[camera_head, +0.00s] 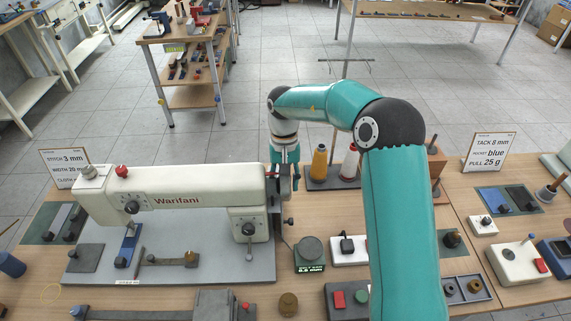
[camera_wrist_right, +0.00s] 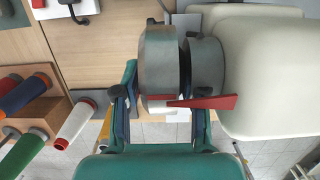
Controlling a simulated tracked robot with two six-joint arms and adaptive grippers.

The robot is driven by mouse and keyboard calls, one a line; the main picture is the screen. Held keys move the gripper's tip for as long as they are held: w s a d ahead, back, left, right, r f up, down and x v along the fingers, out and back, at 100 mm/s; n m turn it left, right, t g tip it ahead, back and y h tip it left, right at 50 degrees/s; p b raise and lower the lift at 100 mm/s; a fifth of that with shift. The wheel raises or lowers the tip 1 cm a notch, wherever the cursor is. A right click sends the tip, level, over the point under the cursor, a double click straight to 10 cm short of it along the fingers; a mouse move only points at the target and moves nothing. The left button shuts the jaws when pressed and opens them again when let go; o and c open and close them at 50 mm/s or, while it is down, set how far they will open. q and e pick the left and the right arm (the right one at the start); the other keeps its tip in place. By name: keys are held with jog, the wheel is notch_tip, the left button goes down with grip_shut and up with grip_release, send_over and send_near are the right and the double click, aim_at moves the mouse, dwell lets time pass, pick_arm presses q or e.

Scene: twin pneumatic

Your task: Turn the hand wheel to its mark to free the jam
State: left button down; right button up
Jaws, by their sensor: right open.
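The cream sewing machine (camera_head: 190,193) stands on a grey plate. Its grey hand wheel (camera_head: 284,188) is at the machine's right end, partly covered by my arm and gripper. In the right wrist view the hand wheel (camera_wrist_right: 158,60) is a thick grey disc beside a second disc next to the cream body. A red pointed piece (camera_wrist_right: 210,102) lies across the lower edge of the discs. My right gripper (camera_head: 284,158) is open at the wheel. Its fingers (camera_wrist_right: 162,118) show on both sides of the wheel's near edge; I cannot tell whether they touch. My left gripper is not in view.
Thread spools (camera_head: 319,163) stand behind the wheel, to the right of my gripper. A round device with a display (camera_head: 310,250) and a white switch box (camera_head: 347,250) are on the table in front. A sign (camera_head: 66,168) stands left of the machine.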

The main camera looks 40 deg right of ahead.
jog(key=r, duration=0.3)
jog(key=w+r, duration=0.1)
jog(key=r, duration=0.3)
jog(key=d+r, duration=0.1)
jog(key=r, duration=0.2)
jog(key=shift+w+r, duration=0.35)
jog(key=shift+w, duration=0.05)
